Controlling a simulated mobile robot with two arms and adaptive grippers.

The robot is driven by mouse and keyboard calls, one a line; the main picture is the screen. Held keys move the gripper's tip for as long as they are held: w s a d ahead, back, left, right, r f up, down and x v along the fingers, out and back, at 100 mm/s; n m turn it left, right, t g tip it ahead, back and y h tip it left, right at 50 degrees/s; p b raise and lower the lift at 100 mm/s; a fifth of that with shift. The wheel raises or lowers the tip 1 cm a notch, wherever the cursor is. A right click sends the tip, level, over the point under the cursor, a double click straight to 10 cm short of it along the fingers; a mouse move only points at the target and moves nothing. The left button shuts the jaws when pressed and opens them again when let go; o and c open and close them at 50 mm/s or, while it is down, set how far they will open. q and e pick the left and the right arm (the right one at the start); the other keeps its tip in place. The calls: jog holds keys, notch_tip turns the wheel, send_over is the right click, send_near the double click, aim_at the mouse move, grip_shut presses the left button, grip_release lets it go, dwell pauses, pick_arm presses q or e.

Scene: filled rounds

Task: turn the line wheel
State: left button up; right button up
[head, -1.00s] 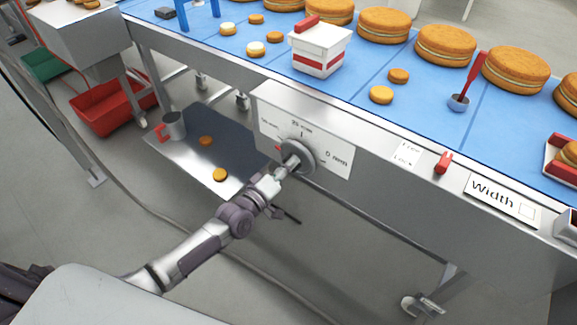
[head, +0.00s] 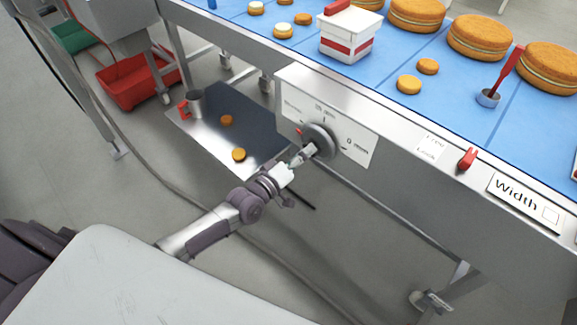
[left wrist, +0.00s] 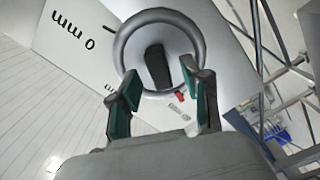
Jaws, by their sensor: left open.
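The line wheel (head: 319,141) is a grey round handwheel on a white dial plate (head: 357,150) on the conveyor's front side. The plate carries mm marks and a small red pointer (head: 299,132). In the left wrist view the wheel's ring (left wrist: 121,45) has a dark bar across its middle. My left gripper (head: 305,153) is at the wheel's front. In the left wrist view its two green-padded fingers (left wrist: 168,95) are open, apart, with the lower part of the wheel showing between and beyond them. Whether the fingertips touch the wheel I cannot tell. My right gripper is out of view.
A blue conveyor belt (head: 450,120) above carries large filled rounds, small biscuits and a white-red box (head: 345,47). A red lever (head: 467,158) sits right of the wheel. A metal tray (head: 200,120) with a cup lies below left. Red crate (head: 128,88) stands on the floor.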

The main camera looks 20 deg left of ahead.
pick_arm(q)
jog(key=v, duration=1)
